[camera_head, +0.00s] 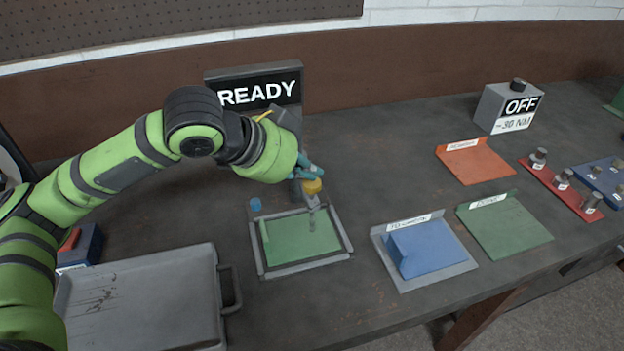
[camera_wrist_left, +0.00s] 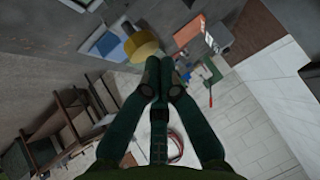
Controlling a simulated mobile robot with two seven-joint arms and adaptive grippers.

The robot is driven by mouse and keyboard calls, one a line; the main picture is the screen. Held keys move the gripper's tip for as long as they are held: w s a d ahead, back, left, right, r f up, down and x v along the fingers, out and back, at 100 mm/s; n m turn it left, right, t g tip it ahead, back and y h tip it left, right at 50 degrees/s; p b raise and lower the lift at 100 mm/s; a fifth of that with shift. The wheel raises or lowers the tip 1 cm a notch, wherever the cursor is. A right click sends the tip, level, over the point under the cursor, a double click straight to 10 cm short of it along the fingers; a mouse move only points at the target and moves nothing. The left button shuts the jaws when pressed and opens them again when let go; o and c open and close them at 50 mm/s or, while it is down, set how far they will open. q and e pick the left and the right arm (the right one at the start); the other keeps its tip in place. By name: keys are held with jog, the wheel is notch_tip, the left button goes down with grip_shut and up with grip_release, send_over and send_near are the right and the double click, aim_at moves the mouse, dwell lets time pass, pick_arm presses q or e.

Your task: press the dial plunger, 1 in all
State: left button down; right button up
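The dial plunger shows as a yellow-orange cap (camera_head: 312,187) on a thin grey stem, standing over the green pad (camera_head: 285,240) in a grey frame. In the left wrist view a yellow round cap (camera_wrist_left: 142,47) lies just beyond the fingertips, slightly left. My left gripper (camera_head: 312,170) is just above the cap, its teal fingers pointing down to the right. Its fingers (camera_wrist_left: 160,66) are together with nothing visible between them. I cannot tell whether the tips touch the cap. My right gripper is in neither view.
A READY sign (camera_head: 258,90) stands behind the fixture. A small blue knob (camera_head: 255,204) is at its left corner. A grey tray (camera_head: 140,300) lies front left. To the right are a blue block (camera_head: 427,250), a green mat (camera_head: 505,225), an orange mat (camera_head: 476,160) and an OFF box (camera_head: 507,108).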

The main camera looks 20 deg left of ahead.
pick_arm(q)
jog(key=shift+f+b, duration=0.35)
jog(key=shift+f, duration=0.95)
dwell(1.1)
jog(key=shift+r, duration=0.1)
jog(key=shift+r+p, duration=1.6)
jog(key=shift+p, duration=0.7)
notch_tip(320, 180, up, 5)
jog(key=p, duration=0.6)
jog(key=shift+r, duration=0.1)
